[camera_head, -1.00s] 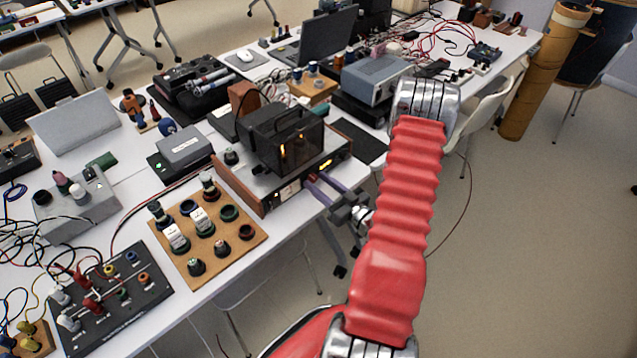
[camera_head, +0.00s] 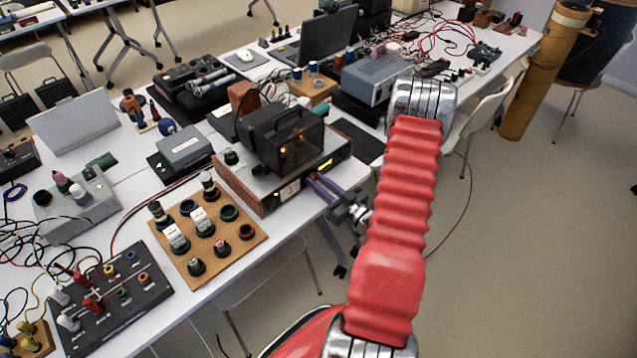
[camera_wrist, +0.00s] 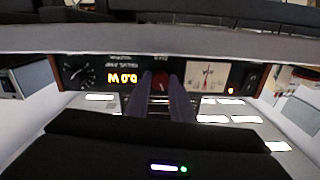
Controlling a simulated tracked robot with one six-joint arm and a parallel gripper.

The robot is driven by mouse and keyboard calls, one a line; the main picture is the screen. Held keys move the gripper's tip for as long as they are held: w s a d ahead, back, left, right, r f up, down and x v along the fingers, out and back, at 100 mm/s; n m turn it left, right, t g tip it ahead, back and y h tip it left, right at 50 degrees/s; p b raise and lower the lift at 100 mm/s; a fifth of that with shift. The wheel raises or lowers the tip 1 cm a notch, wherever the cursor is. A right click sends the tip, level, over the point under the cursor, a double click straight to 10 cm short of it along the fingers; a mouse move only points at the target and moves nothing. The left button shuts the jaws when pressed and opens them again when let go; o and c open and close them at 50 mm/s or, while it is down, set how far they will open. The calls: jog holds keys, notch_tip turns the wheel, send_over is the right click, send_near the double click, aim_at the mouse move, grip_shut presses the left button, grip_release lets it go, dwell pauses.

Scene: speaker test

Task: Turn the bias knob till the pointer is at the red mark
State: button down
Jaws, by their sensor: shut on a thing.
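The amplifier (camera_head: 262,200) with wooden end cheeks stands at the table's front edge, its front panel facing my arm. In the wrist view, a dark reddish knob (camera_wrist: 160,77) sits mid-panel, partly hidden by my fingers. My gripper (camera_wrist: 161,88) is shut on it; in the head view my gripper (camera_head: 313,181) reaches the panel from the right. A white-faced meter (camera_wrist: 207,75) is right of the knob in the wrist view. Its needle and any red mark are too small to read. A dark dial (camera_wrist: 80,76) and a lit orange display (camera_wrist: 122,78) are to the left.
A wooden board (camera_head: 207,262) with several knobs and switches lies left of the amplifier. A grey boxed instrument (camera_head: 376,78) stands behind it. A dark panel with cables (camera_head: 112,308) lies nearer. The floor right of my arm is mostly clear.

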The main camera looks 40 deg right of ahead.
jog(key=shift+n, duration=1)
jog(key=c, duration=1.5)
grip_release()
jog(key=shift+c, duration=0.2)
jog(key=s, duration=1.3)
jog(key=shift+s+d, duration=0.2)
jog(key=shift+s, duration=0.2)
